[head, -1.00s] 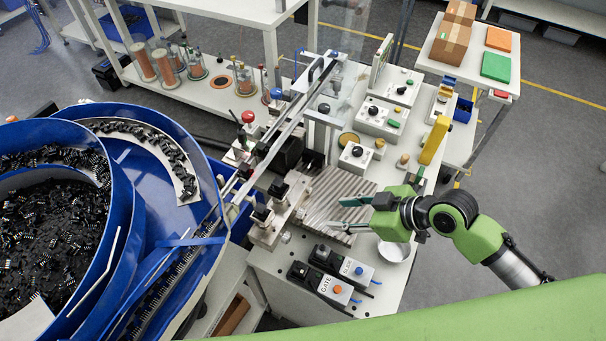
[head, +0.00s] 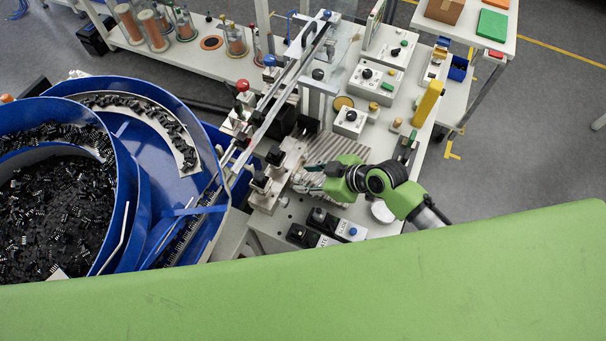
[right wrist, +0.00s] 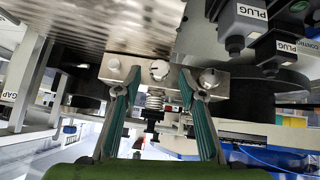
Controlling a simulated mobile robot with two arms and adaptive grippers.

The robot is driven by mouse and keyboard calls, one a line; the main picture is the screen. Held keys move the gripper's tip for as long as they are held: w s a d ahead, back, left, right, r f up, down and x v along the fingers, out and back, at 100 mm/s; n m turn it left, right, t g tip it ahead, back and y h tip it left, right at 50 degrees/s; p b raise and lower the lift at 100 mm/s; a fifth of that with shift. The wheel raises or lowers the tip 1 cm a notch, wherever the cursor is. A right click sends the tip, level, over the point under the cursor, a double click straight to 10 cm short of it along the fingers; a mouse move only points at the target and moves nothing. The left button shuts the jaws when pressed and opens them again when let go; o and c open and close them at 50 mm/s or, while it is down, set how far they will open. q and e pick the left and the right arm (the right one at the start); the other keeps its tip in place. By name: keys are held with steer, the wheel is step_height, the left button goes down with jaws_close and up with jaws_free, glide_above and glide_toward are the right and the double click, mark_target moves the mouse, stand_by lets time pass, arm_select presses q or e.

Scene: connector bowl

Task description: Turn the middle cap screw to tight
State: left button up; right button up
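In the right wrist view a metal block carries three round cap screws in a row. The middle cap screw (right wrist: 159,69) shows a dark line across its face. The left one (right wrist: 113,65) and the right one (right wrist: 209,78) flank it. My right gripper (right wrist: 160,77) is open, its teal fingers apart on either side of the middle screw in the picture. I cannot tell whether they touch anything. In the head view the right gripper (head: 304,178) is above the ribbed metal plate's left part, and the screws cannot be made out. My left gripper is not in view.
A spring (right wrist: 154,101) and a black fitting show between the fingers. Labelled plug connectors (right wrist: 241,22) hang at the upper right. In the head view the blue bowl feeder (head: 135,165) fills the left, and a white dish (head: 382,211) lies below my right wrist.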

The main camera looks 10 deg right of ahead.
steer(key=shift+x, duration=1.15)
jaws_close()
steer(key=shift+w+d+f+b, duration=0.15)
steer(key=shift+b, duration=0.3)
steer(key=m+g+y+b, duration=0.1)
steer(key=b, duration=0.1)
steer(key=m+g+y+b, duration=0.1)
steer(key=g+b, duration=0.1)
steer(key=shift+w+d+f+b, duration=0.1)
steer(key=shift+w+f+b, duration=0.1)
steer(key=shift+b, duration=0.2)
steer(key=shift+r+y, duration=0.2)
steer(key=shift+y, duration=0.1)
steer(key=shift+g, duration=0.3)
steer(key=shift+r, duration=0.1)
